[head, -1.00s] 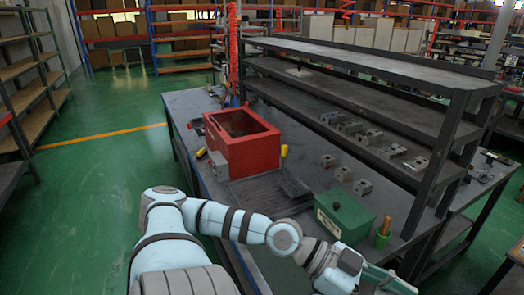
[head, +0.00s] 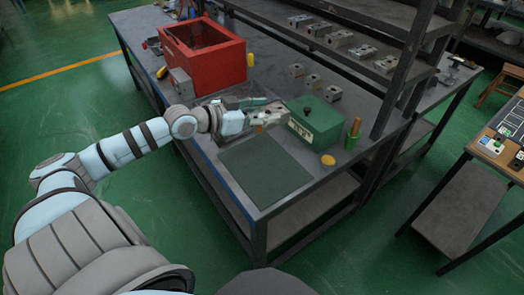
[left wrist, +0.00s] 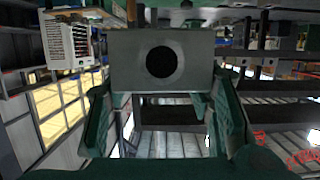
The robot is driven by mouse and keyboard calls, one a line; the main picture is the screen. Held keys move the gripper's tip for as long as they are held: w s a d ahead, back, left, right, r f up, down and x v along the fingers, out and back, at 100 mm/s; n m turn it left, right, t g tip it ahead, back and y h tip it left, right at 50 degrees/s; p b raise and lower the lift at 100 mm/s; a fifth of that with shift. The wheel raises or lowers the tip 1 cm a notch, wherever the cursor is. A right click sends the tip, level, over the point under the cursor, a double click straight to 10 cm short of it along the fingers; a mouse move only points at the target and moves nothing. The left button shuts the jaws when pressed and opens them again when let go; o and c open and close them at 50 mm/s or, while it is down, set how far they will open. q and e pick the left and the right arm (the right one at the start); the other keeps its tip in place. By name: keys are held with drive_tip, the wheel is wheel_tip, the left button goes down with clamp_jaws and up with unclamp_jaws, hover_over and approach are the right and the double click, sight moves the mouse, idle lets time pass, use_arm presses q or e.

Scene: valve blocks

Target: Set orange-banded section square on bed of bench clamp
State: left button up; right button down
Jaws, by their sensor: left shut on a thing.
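My left gripper (head: 252,118) is shut on a grey valve section (head: 269,116), which it holds over the bench beside the green box. In the left wrist view the section (left wrist: 120,72) fills the upper middle, with a round dark hole facing the camera and the green fingers (left wrist: 160,112) on both sides of it. I cannot make out an orange band clearly. I cannot pick out the bench clamp with certainty; a small dark fixture (head: 457,63) stands at the far right end of the bench. My right gripper is not in view.
A dark green mat (head: 262,172) lies clear at the near bench edge. Around it are a green box (head: 318,122), a green cup (head: 351,141) and a yellow disc (head: 328,160). A red bin (head: 205,62) stands at the back left. Several grey blocks lie along the rack.

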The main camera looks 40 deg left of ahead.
use_arm(q)
drive_tip(key=shift+w+a+f+n+t+y+b, duration=0.15)
drive_tip(key=shift+w+a+f+n+y+b, duration=0.1)
drive_tip(key=shift+a+f, duration=0.25)
drive_tip(key=shift+w+a+f+n+t+y+b, duration=0.1)
drive_tip(key=shift+a+f+n+t+y+b, duration=0.1)
drive_tip(key=shift+a+f, duration=0.3)
wheel_tip(320, 180, down, 18)
drive_tip(key=b, duration=0.8)
drive_tip(key=shift+d+f, duration=0.1)
drive_tip(key=shift+d, duration=0.05)
